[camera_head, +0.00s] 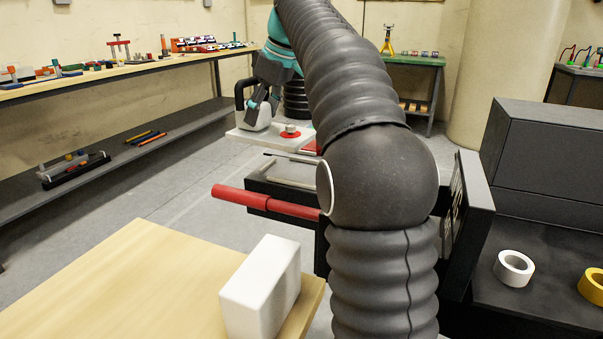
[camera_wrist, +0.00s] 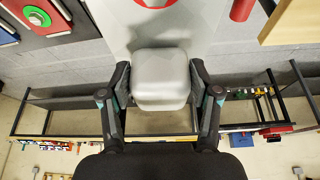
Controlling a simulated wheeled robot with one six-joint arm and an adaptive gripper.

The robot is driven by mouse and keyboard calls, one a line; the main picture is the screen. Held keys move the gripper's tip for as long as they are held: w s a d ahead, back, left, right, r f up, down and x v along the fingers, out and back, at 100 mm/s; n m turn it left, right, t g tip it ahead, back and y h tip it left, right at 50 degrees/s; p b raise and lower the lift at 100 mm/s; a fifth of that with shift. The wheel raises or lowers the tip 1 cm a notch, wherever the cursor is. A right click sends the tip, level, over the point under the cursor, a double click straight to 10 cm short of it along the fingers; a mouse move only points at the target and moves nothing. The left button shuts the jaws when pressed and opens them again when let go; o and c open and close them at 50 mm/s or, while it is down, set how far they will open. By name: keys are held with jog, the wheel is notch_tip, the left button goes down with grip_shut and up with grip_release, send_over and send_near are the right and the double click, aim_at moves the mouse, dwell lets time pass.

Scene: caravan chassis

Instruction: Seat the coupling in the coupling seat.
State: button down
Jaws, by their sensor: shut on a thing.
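My gripper (camera_wrist: 160,88) is shut on a pale grey, rounded block, which I take to be the coupling (camera_wrist: 160,72); a finger presses each side. In the head view my gripper (camera_head: 262,108) holds the coupling (camera_head: 257,118) low at the near left end of a pale plate (camera_head: 243,138). I cannot tell whether the coupling touches the plate. A red disc (camera_head: 291,134) with a grey knob lies on the plate to the right, and its edge shows at the top of the wrist view (camera_wrist: 155,3). No seat is clearly identifiable.
A red bar (camera_head: 240,198) juts left from the dark chassis frame (camera_head: 270,183). A white block (camera_head: 262,288) stands on the wooden table (camera_head: 130,280) in front. Tape rolls (camera_head: 514,268) lie at right. A long tool bench (camera_head: 130,72) lines the left wall; grey floor lies between.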

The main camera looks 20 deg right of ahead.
jog(key=s+d+n, duration=0.1)
jog(key=s+d, duration=0.2)
jog(key=d, duration=1.4)
jog(key=shift+w+a+f+b, duration=0.7)
jog(key=shift+a+f, duration=0.95)
jog(key=shift+f, duration=0.1)
jog(key=shift+w+a+f+b, duration=0.65)
jog(key=shift+w+a+f, duration=0.05)
jog(key=shift+a+f, duration=1.05)
jog(key=shift+w+a+f+b, duration=0.7)
jog(key=shift+a+f, duration=0.9)
jog(key=shift+f, duration=0.15)
jog(key=shift+f, duration=0.1)
jog(key=shift+c, duration=1.2)
grip_release()
jog(key=shift+f, duration=0.1)
jog(key=p+v, duration=0.3)
jog(key=v, duration=0.9)
jog(key=shift+d+p, duration=0.2)
jog(key=shift+p, duration=0.15)
jog(key=shift+w, duration=0.15)
